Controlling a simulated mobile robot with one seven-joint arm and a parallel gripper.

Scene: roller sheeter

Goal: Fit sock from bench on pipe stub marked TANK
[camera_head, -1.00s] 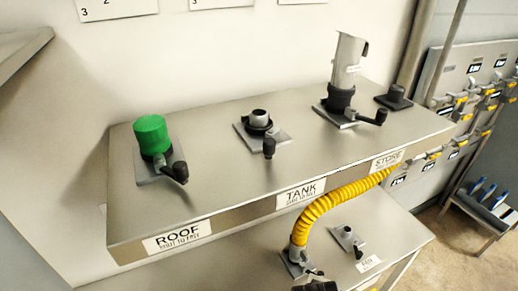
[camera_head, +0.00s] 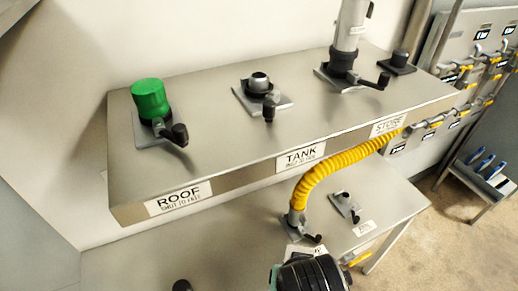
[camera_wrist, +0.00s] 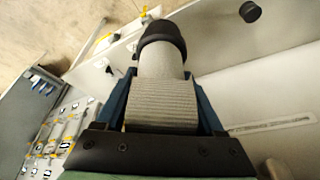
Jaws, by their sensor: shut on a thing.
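The TANK pipe stub (camera_head: 259,83) is a short, bare grey stub with a dark collar on a square plate. It stands on the upper shelf above the label TANK (camera_head: 301,157), with a black-knobbed lever in front. My gripper (camera_wrist: 162,98) is shut on the sock (camera_wrist: 164,68), a grey ribbed tube with a black cuff (camera_wrist: 162,38) at its far end. The blue jaws are on both sides of it. In the head view a dark ribbed shape shows at the bottom edge, below and apart from the TANK stub; I cannot tell which part it is.
A green cap (camera_head: 149,99) covers the ROOF stub at left. A grey sleeve (camera_head: 351,27) stands on the STORE stub at right. A yellow hose (camera_head: 338,163) arches from the lower bench (camera_head: 225,235) towards the upper shelf's right end. The shelf between the stubs is clear.

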